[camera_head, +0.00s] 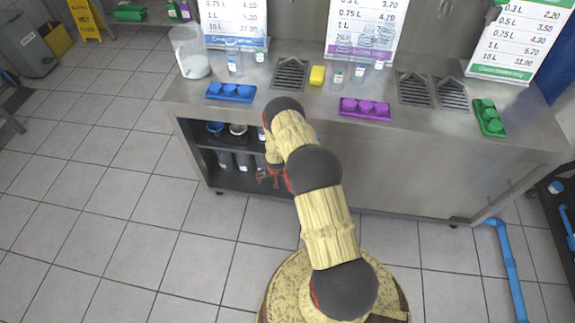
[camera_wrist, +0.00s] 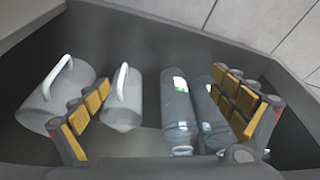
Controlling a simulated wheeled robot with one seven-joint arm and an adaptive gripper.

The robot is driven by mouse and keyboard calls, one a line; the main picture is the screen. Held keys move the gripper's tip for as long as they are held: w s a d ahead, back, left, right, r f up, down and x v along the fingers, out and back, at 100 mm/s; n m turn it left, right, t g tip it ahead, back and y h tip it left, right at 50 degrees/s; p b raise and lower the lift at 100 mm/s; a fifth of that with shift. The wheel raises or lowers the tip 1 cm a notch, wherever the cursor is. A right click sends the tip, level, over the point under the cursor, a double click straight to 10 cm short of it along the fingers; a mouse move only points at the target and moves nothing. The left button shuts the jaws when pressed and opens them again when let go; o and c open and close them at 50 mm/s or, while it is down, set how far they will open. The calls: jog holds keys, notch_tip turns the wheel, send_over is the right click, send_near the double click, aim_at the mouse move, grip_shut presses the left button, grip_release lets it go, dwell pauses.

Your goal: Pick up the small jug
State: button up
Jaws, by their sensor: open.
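The small jug (camera_wrist: 123,100) is a pale, translucent vessel with a white handle in the wrist view. It lies between my gripper's (camera_wrist: 162,80) fingers, closer to the left finger. A larger pale jug (camera_wrist: 45,105) with a white handle is left of it, partly behind the left finger. My gripper is open, with two clear bottles also showing between its fingers: one bottle (camera_wrist: 178,112) and another (camera_wrist: 207,120) close to the right finger. In the head view my gripper (camera_head: 269,178) is at the open front of the cabinet, and the small jug cannot be made out there.
The steel counter (camera_head: 270,125) has dark open shelves (camera_head: 235,178) below its left part. On top are a big clear jug (camera_head: 192,55), a blue tray (camera_head: 230,92), a purple tray (camera_head: 365,107) and a green tray (camera_head: 490,118).

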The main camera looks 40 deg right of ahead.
jog(key=w+d+f+t+h, duration=0.1)
jog(key=d+f+t+h, duration=0.1)
jog(key=d, duration=0.2)
jog(key=w+d+f+m+t+h, duration=0.1)
jog(key=d+f+t+h, duration=0.1)
jog(key=d+f, duration=0.1)
jog(key=w+d+f+t+h, duration=0.2)
jog(key=d+f+t, duration=0.1)
jog(key=d, duration=0.2)
jog(key=shift+m+h, duration=0.3)
jog(key=shift+h, duration=0.1)
jog(key=shift+d+b, duration=0.25)
jog(key=shift+b, duration=0.05)
jog(key=b+x, duration=0.4)
jog(key=x, duration=0.3)
jog(key=shift+w+d+r, duration=0.15)
jog(key=shift+w+d, duration=0.1)
jog(key=shift+c, duration=0.5)
jog(key=c, duration=1.1)
